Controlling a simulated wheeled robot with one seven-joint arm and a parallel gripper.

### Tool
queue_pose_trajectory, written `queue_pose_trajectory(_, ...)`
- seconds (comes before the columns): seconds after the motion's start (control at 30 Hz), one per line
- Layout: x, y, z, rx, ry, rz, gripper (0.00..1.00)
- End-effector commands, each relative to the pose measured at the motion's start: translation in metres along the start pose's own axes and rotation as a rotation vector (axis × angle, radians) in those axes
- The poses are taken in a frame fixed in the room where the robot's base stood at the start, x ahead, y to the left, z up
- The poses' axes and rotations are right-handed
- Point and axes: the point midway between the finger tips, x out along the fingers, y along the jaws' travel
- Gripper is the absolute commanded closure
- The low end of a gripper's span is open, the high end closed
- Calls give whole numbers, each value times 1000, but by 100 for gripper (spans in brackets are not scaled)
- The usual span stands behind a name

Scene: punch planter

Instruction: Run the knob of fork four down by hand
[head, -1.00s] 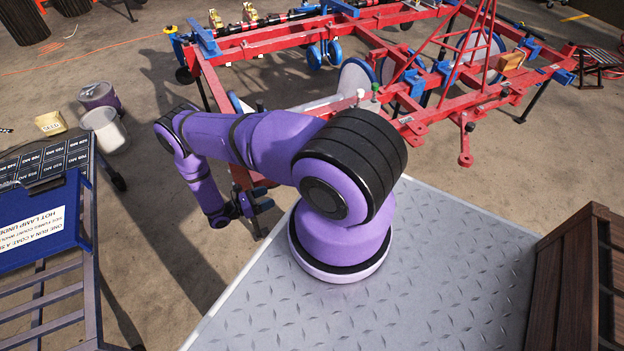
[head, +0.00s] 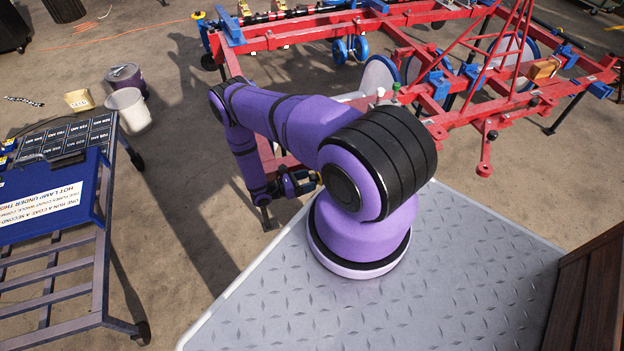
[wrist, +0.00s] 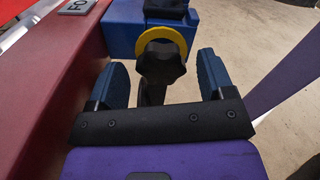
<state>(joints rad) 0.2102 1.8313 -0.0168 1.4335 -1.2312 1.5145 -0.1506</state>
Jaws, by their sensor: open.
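In the wrist view a dark lobed knob (wrist: 160,66) stands between the two blue fingers of my gripper (wrist: 163,78). The fingers are open, with a gap on each side of the knob. A yellow ring (wrist: 178,36) sits just behind the knob, in front of a blue block (wrist: 120,28). In the head view my gripper (head: 308,184) is low beside the red frame, partly hidden by my arm.
The red planter frame (head: 300,42) fills the back. A blue-topped cart (head: 50,205) stands at left, with a white bucket (head: 128,110), a purple bucket (head: 126,78) and a yellow box (head: 79,100) behind it. Bare floor lies between cart and arm.

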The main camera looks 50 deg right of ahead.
Motion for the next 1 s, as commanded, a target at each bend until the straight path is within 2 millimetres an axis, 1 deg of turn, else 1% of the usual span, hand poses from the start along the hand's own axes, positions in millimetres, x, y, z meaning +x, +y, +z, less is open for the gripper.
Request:
queue_pose_trajectory(0.03,7,0,0,-1,1,-3,25)
queue_pose_trajectory(0.1,13,0,0,-1,1,-2,25)
queue_pose_trajectory(0.2,19,0,0,0,1,-1,25)
queue_pose_trajectory(0.53,22,0,0,0,1,0,25)
queue_pose_trajectory(0.57,22,0,0,0,1,0,30)
queue_pose_trajectory(0.6,22,0,0,0,1,0,39)
queue_pose_trajectory(0.67,22,0,0,0,1,0,53)
queue_pose_trajectory(0.7,22,0,0,0,1,0,62)
queue_pose_trajectory(0.77,22,0,0,0,1,0,75)
queue_pose_trajectory(1.0,21,0,0,14,1,1,74)
